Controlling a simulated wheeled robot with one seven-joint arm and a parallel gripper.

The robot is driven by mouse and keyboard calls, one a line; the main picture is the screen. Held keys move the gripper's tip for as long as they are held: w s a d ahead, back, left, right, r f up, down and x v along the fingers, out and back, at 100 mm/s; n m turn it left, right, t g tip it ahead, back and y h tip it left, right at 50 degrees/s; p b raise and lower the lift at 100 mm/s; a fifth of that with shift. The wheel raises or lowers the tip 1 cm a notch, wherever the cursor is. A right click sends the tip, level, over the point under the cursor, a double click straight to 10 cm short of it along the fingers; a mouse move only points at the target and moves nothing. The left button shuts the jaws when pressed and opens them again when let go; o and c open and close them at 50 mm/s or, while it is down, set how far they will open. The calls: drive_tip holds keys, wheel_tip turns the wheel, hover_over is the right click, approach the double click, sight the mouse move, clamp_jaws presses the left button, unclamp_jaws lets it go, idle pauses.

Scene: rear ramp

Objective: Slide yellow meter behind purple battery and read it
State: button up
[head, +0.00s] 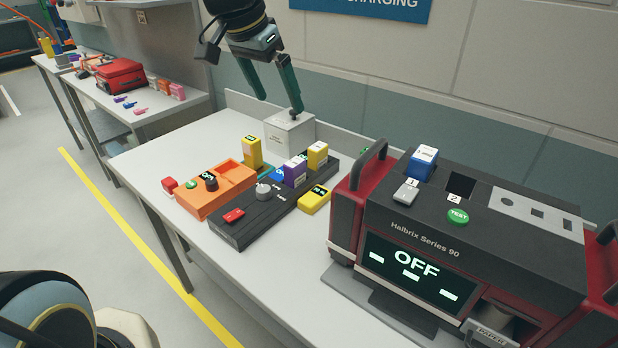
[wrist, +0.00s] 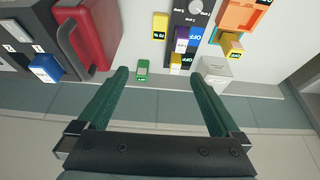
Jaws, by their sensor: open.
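A yellow meter (head: 314,199) with a small dark display lies on the table in front of the black charger; it also shows in the wrist view (wrist: 160,26). Its reading is too small to make out. A purple battery (head: 295,172) stands in the black charger, left of and behind the meter; the wrist view shows it too (wrist: 181,40). My gripper (head: 280,103) is open and empty, high at the back of the table near the wall, apart from both. Its fingers (wrist: 160,73) spread wide in the wrist view.
The black charger (head: 245,228) also holds a yellow battery (head: 317,154) and a blue one. An orange charger (head: 210,200) with another yellow block (head: 252,152) stands left. A white box (head: 290,135) is below my gripper. A green device (wrist: 142,70) lies near the wall. A large tester (head: 470,225) blocks the right.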

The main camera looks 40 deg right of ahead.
drive_tip(key=s+b+x, duration=0.1)
drive_tip(key=b+x, duration=0.6)
drive_tip(key=x, duration=0.2)
drive_tip(key=shift+w+d+f+b, duration=0.3)
drive_tip(key=shift+w+b, duration=0.05)
drive_tip(key=shift+w, duration=0.15)
drive_tip(key=shift+r, duration=0.1)
drive_tip(key=p+v, duration=0.7)
drive_tip(key=v, duration=0.3)
drive_tip(key=shift+p, duration=0.4)
drive_tip(key=w+a+f+n+y, duration=0.1)
drive_tip(key=w+a+f+n, duration=0.2)
drive_tip(key=a, duration=0.4)
drive_tip(key=w+a+f+n+t+y+b, duration=0.1)
drive_tip(key=w+a+f+n, duration=0.15)
drive_tip(key=a, duration=0.35)
drive_tip(key=w+a+f+n+y, duration=0.1)
drive_tip(key=w+a+f+n, duration=0.15)
drive_tip(key=a, duration=0.45)
drive_tip(key=s+a+f+n, duration=0.1)
drive_tip(key=a+f+n, duration=0.2)
drive_tip(key=a, duration=0.4)
drive_tip(key=s+a+f+n+y+b, duration=0.1)
drive_tip(key=a+f+n, duration=0.1)
drive_tip(key=a, duration=0.6)
drive_tip(key=shift+s+a+f+n+g, duration=0.2)
drive_tip(key=shift+s+f+n+g, duration=0.15)
drive_tip(key=shift+f, duration=0.2)
